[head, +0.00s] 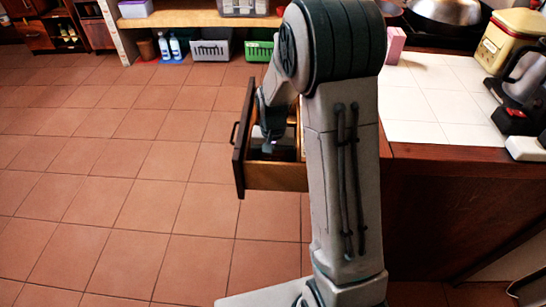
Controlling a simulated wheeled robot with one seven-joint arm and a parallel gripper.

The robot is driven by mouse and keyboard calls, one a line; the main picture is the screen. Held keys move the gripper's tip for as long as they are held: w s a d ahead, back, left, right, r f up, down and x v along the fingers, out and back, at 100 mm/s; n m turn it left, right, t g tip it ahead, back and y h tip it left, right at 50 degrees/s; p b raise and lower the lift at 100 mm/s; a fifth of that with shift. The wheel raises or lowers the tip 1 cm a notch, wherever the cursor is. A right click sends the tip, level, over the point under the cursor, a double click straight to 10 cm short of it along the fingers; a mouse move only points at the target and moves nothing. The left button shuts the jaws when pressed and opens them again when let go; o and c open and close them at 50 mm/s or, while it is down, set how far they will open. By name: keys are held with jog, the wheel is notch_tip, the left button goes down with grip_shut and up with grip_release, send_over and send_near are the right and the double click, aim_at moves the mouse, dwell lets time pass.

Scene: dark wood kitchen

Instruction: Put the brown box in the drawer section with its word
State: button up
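The wooden drawer (277,176) is pulled out from the counter, left of my arm, with its dark front and handle facing left. My gripper (270,138) points down into the open drawer, at its near-middle part. My arm hides the drawer's right side and much of its inside. The drawer's section words cannot be read from here. I cannot make out the brown box; it may be hidden by my gripper or arm. Whether the fingers are open or shut does not show.
The white-tiled counter (430,100) at right holds a pink box (395,44), a yellow tin (508,38) and a coffee maker (520,85). A shelf (195,18) at the back has baskets and bottles below. The tiled floor (110,165) at left is clear.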

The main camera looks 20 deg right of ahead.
notch_tip(320, 180, up, 12)
jog(key=shift+r+p, duration=0.15)
jog(key=shift+p, duration=0.95)
jog(key=s+r+n+t, duration=0.1)
jog(key=s+r, duration=0.1)
jog(key=s, duration=0.8)
jog(key=s+r+n+t, duration=0.1)
jog(key=s+r+n, duration=0.1)
jog(key=s, duration=0.8)
jog(key=shift+s+r+n, duration=0.3)
jog(key=shift+s+r, duration=0.05)
jog(key=shift+r, duration=0.05)
